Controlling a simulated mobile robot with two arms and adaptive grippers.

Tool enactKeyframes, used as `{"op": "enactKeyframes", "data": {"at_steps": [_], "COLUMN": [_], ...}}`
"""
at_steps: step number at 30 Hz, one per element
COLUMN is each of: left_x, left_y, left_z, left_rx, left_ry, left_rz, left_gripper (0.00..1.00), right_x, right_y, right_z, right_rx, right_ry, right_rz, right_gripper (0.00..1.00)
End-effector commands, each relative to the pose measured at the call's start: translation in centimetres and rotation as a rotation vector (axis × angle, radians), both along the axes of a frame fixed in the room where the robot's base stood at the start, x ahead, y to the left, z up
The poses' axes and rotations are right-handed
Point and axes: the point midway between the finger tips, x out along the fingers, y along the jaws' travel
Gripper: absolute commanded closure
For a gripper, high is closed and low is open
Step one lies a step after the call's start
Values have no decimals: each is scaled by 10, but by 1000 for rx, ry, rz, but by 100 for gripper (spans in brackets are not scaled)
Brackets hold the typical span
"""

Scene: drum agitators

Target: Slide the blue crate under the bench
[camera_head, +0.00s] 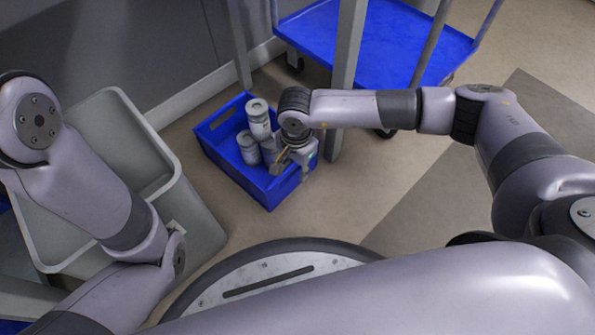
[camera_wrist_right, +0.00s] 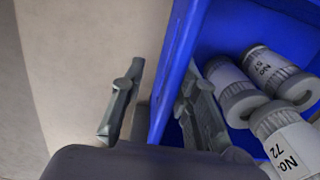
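The blue crate (camera_head: 233,176) stands on the floor near the wall, with white labelled bottles (camera_head: 248,148) in it. My right gripper (camera_head: 283,163) is at the crate's right-hand side, pointing down at its rim. In the right wrist view the crate wall (camera_wrist_right: 172,75) passes between the two fingers (camera_wrist_right: 160,108), one outside and one inside. The fingers are spread, with a visible gap between the outer finger and the wall. A grey upright post (camera_head: 347,70), possibly a bench leg, stands just beyond the crate. The bench top is not visible. My left gripper is out of view.
A blue-shelved cart (camera_head: 390,40) stands behind the post. A large grey bin (camera_head: 105,130) is at the left, partly behind my left arm. Bare floor (camera_head: 365,195) lies to the right of the crate. A second thin post (camera_head: 238,45) stands by the wall.

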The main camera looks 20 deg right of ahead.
Motion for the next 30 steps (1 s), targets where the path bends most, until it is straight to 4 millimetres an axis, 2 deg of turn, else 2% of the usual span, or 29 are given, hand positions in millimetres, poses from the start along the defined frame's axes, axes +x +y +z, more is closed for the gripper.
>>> {"op": "enactKeyframes", "data": {"at_steps": [1, 6, 12, 30], "left_x": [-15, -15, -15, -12], "left_y": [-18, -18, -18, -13], "left_z": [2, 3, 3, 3], "left_rx": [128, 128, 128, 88], "left_ry": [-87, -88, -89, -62], "left_rz": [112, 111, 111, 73], "left_gripper": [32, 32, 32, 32], "right_x": [1, -1, -2, -2], "right_y": [0, -1, -1, -1], "right_z": [10, 37, 57, 61], "right_rx": [2, 3, 4, 5], "right_ry": [-5, -10, -11, -11], "right_rz": [1, 1, 1, 1], "right_gripper": [72, 72, 72, 72]}}
